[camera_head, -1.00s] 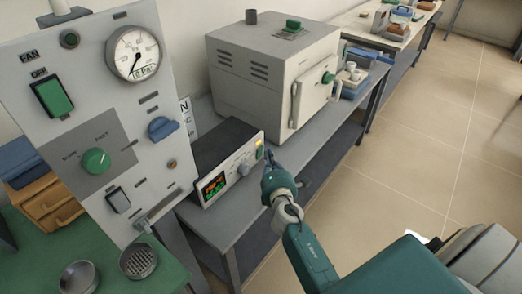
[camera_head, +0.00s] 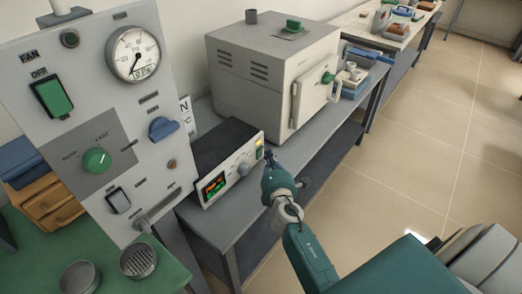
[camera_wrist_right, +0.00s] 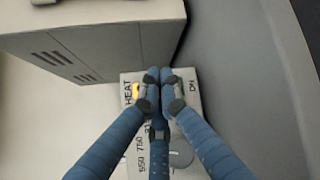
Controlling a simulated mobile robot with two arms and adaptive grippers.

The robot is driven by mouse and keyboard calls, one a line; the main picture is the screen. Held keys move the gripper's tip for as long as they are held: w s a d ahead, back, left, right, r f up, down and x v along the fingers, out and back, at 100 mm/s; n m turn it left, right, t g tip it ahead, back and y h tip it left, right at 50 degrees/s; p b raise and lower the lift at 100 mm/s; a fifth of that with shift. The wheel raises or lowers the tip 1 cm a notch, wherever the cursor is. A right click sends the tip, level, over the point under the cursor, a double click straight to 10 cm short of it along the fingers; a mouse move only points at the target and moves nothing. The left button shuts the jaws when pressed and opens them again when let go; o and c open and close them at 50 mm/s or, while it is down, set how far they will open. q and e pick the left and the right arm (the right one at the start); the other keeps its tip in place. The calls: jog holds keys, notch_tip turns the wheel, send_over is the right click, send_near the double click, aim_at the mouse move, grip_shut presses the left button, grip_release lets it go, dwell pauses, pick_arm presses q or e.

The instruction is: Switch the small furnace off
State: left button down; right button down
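The small furnace (camera_head: 255,85) is a grey box with a pale door on the bench. In front of it stands its dark control box (camera_head: 226,143), with a lit red and green display (camera_head: 214,187) and a knob (camera_head: 244,169). A yellow lamp glows at the panel's right end, beside the word HEAT in the right wrist view (camera_wrist_right: 130,92). My right gripper (camera_head: 269,157) is at that end of the panel. Its fingertips (camera_wrist_right: 160,76) are together and empty, between HEAT and ON. They hide the switch area there; contact cannot be told. My left gripper is not in view.
A tall grey panel (camera_head: 140,100) with a gauge, switches and knobs stands at left, above a green table (camera_head: 165,275) with metal dishes. Blue and white items (camera_head: 365,70) lie beyond the furnace. The floor at right is open.

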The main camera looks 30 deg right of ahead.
jog(key=shift+w, duration=0.15)
jog(key=shift+w+a, duration=0.15)
jog(key=shift+w, duration=0.15)
jog(key=shift+w+a+r, duration=0.1)
jog(key=shift+w, duration=0.15)
dwell(1.0)
jog(key=shift+s, duration=0.15)
jog(key=shift+s+d, duration=0.3)
jog(key=shift+s, duration=0.3)
jog(key=shift+s+d+f, duration=0.15)
jog(key=shift+s+d, duration=0.15)
jog(key=shift+s, duration=0.4)
jog(key=shift+s+d+f, duration=0.1)
jog(key=shift+s+d, duration=0.15)
jog(key=shift+s, duration=0.4)
jog(key=shift+s+d+f, duration=0.15)
jog(key=shift+s+d, duration=0.15)
jog(key=shift+s, duration=0.6)
